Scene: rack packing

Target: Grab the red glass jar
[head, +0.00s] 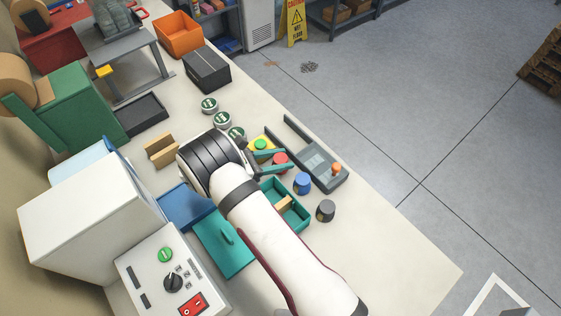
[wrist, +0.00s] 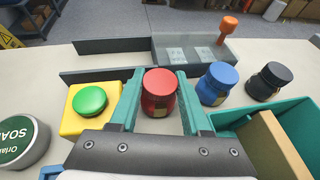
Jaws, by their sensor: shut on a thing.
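The red glass jar (wrist: 160,92) stands upright on the table between the two teal fingers of my gripper (wrist: 158,100) in the wrist view. The fingers are closed on its sides. In the head view the red jar (head: 280,159) shows at the fingertips of my gripper (head: 283,162), partly covered by them. I cannot tell whether its base is off the table.
A yellow block with a green button (wrist: 90,102) is close on the left. A blue jar (wrist: 217,83) and a dark grey jar (wrist: 269,81) stand to the right. A teal box (wrist: 298,122) is at the right front. A grey tray (wrist: 190,50) lies behind.

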